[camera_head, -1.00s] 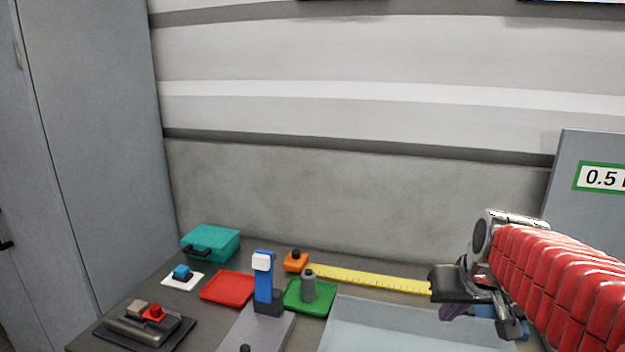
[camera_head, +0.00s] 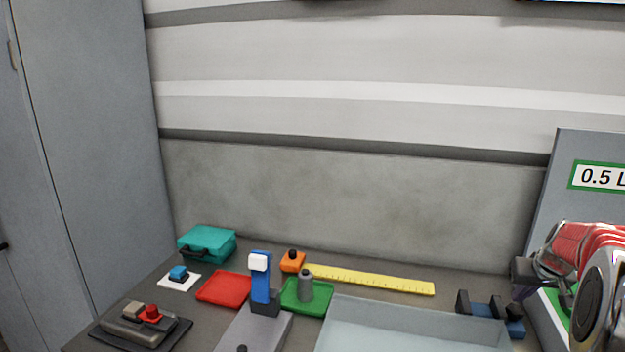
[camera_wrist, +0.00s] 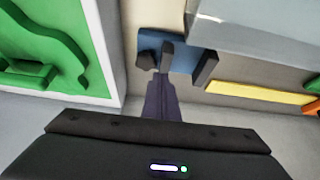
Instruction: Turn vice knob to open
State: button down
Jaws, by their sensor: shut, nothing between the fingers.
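The vice (camera_head: 490,310) is a small blue block with dark upright jaws, at the right of the bench in the head view. In the wrist view, its blue body (camera_wrist: 183,58) lies at the top middle, with a dark knob-like part (camera_wrist: 146,61) at its left end. My gripper (camera_wrist: 162,82) points toward the vice with its fingers together and empty. In that view the fingertips overlap the near side of the vice; I cannot tell whether they touch it. In the head view my arm partly hides the gripper (camera_head: 522,290) beside the vice's right end.
A green board with a white border (camera_wrist: 55,45) stands close to my gripper's left in the wrist view. A clear grey bin (camera_head: 410,325) is left of the vice, and a yellow ruler (camera_head: 370,279) lies behind. Trays and small items fill the left bench.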

aim_at(520, 316)
jog(key=shift+w+d+f, duration=0.1)
jog(key=shift+d+f, duration=0.25)
jog(key=shift+d, duration=0.3)
jog(key=shift+w+d+f, duration=0.1)
jog(key=shift+d+f, duration=0.25)
jog(key=shift+d, duration=0.25)
jog(key=shift+f, duration=3.5)
jog(key=shift+w+d, duration=0.1)
jog(key=shift+w, duration=0.05)
jog(key=shift+s+d, duration=0.3)
jog(key=shift+d, duration=0.55)
jog(key=shift+s, duration=0.35)
